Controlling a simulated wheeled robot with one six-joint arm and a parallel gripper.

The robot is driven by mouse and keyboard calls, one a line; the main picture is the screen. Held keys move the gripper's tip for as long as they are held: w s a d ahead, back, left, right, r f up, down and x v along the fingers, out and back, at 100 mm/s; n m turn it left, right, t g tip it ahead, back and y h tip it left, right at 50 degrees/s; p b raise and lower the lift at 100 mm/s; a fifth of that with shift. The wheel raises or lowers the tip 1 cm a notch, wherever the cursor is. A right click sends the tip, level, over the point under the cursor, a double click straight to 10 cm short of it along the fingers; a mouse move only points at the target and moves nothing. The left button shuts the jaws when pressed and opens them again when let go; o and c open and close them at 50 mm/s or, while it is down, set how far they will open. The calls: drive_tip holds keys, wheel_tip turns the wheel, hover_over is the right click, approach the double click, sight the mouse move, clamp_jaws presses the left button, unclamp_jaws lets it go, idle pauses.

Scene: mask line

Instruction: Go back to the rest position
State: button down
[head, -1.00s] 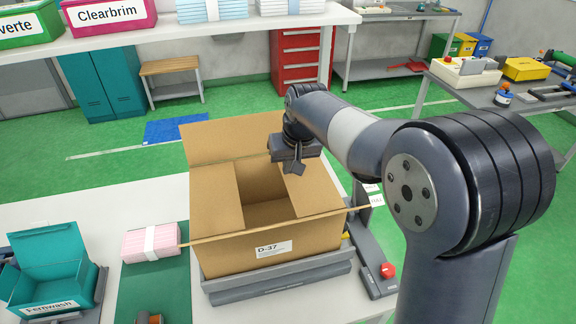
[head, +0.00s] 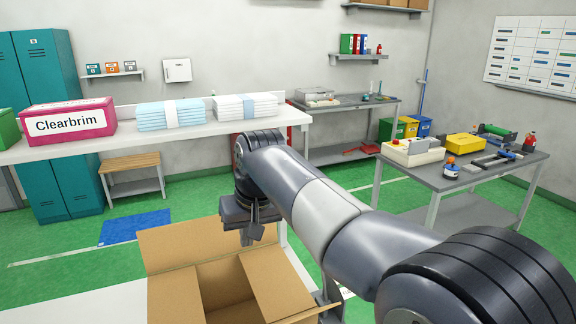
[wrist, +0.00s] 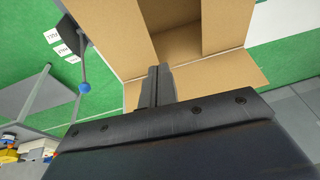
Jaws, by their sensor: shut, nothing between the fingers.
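My gripper (head: 250,226) hangs above the back right part of an open cardboard box (head: 168,246), clear of its flaps. It points down and holds nothing. In the wrist view the two fingers of my gripper (wrist: 158,72) are together, with the box (wrist: 170,12) and its flaps beyond them. The box interior that shows looks empty, though its lower part is cut off by the bottom edge of the head view.
A shelf table behind holds a pink Clearbrim box (head: 68,120) and wrapped stacks (head: 172,115). A grey workbench (head: 470,175) with tools and a yellow case (head: 465,143) stands at right. Green floor lies open between them.

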drive_tip(key=x, duration=0.4)
drive_tip(key=d+x, duration=0.1)
drive_tip(key=x, duration=0.3)
drive_tip(key=w+d+x, duration=0.1)
drive_tip(key=x, duration=0.3)
drive_tip(key=shift+d+f, duration=0.25)
drive_tip(key=shift+f, duration=0.05)
drive_tip(key=shift+s+f+b, duration=0.15)
drive_tip(key=shift+f+b, duration=0.85)
drive_tip(key=shift+f, duration=0.1)
drive_tip(key=shift+r, duration=0.15)
